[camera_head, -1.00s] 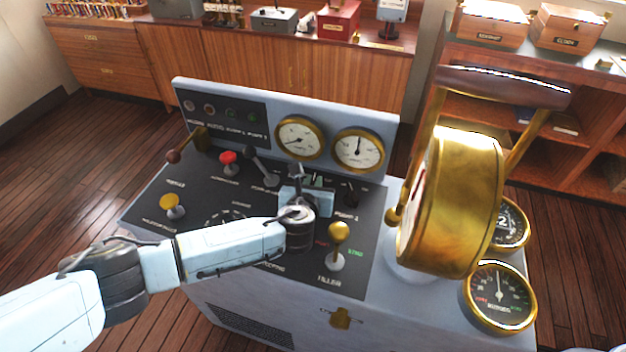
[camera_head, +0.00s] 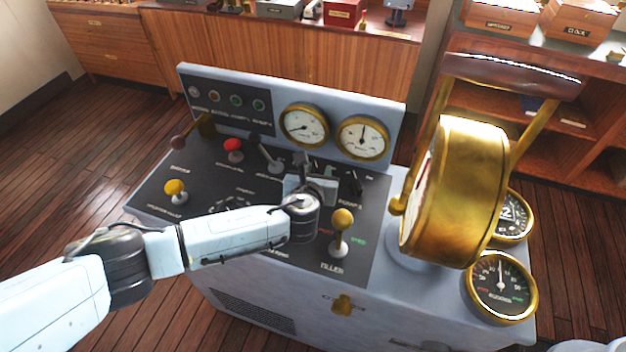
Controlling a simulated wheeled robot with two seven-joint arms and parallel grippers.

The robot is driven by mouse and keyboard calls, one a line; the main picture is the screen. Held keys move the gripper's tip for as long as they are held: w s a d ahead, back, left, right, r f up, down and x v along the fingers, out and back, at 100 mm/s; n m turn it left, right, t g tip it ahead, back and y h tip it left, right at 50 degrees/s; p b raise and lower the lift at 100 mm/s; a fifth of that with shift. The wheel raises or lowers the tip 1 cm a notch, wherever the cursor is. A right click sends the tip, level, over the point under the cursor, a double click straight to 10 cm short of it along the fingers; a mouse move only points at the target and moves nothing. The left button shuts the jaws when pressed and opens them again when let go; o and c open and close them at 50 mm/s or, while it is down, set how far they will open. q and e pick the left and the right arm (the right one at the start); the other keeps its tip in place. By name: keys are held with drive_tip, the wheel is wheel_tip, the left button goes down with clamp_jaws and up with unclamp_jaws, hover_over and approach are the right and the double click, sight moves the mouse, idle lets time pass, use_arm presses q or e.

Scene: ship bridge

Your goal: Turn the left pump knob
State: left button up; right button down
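My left gripper (camera_head: 308,172) is over the dark control panel, below the two round gauges, among the small pump controls. Its wrist and pale body cover part of that area, so the left pump knob cannot be made out clearly. A dark upright piece shows just beyond the gripper, and I cannot tell whether it is a fingertip or a knob. Another small dark control (camera_head: 355,181) stands right of the gripper, above a "PUMP" label. The fingers are too small and hidden to show whether they are open or shut.
A large brass telegraph (camera_head: 455,190) rises at the right. A grey lever (camera_head: 269,158), a red knob (camera_head: 233,146) and a yellow knob (camera_head: 175,188) are to the left. The gauges (camera_head: 304,124) stand behind.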

use_arm(q)
drive_tip(key=p+v, duration=0.2)
drive_tip(key=v, duration=1.1)
drive_tip(key=shift+r, duration=0.1)
